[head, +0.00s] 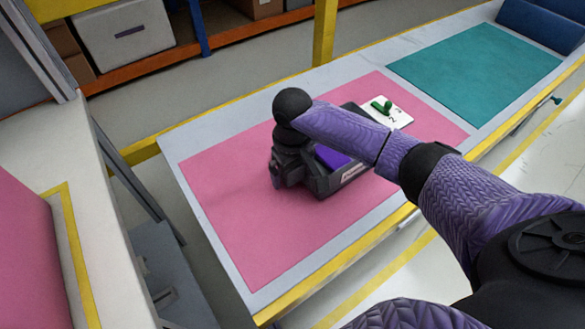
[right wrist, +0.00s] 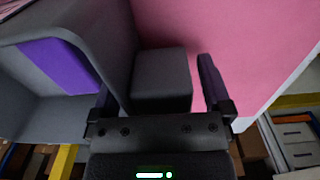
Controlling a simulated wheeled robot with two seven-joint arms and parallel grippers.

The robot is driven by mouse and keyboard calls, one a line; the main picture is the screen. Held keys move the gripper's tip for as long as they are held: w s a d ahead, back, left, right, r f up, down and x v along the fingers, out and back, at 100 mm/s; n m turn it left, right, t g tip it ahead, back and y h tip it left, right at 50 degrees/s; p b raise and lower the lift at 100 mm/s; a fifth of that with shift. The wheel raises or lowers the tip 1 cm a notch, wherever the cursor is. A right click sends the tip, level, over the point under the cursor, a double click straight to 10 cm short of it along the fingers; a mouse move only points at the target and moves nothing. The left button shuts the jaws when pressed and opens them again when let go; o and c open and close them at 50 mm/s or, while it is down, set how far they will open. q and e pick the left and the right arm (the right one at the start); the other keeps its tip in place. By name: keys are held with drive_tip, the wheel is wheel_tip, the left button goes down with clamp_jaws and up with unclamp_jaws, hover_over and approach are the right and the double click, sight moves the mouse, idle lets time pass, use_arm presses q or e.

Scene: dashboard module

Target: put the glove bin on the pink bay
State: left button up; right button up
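The glove bin (head: 345,180) is a dark grey open bin with purple inside. It sits on the pink bay (head: 235,215), near its middle, and looks upright. My right gripper (head: 285,175) is at the bin's left side, pointing down, with my forearm passing over the bin's far part. In the right wrist view the bin (right wrist: 35,75) fills the left, and a grey block-like part of it (right wrist: 162,80) lies between the fingers of my right gripper (right wrist: 158,95). The fingers are wide apart, with a narrow pink gap beside the right finger. My left gripper is not in view.
A white card with a green item (head: 383,106) lies behind the bin on the pink bay. A teal mat (head: 475,72) and a dark blue roll (head: 540,24) are further right. A yellow post (head: 324,35) stands behind the table. The pink bay's front left is clear.

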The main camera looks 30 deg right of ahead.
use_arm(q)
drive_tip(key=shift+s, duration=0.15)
use_arm(e)
drive_tip(key=shift+r, duration=0.1)
wheel_tip(320, 180, up, 12)
drive_tip(key=p, duration=0.6)
drive_tip(key=shift+f, duration=0.2)
drive_tip(key=shift+r+p, duration=0.3)
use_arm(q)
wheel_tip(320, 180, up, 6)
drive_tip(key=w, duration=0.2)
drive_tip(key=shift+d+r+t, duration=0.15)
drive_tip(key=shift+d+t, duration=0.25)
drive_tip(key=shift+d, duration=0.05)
use_arm(e)
drive_tip(key=shift+f, duration=0.15)
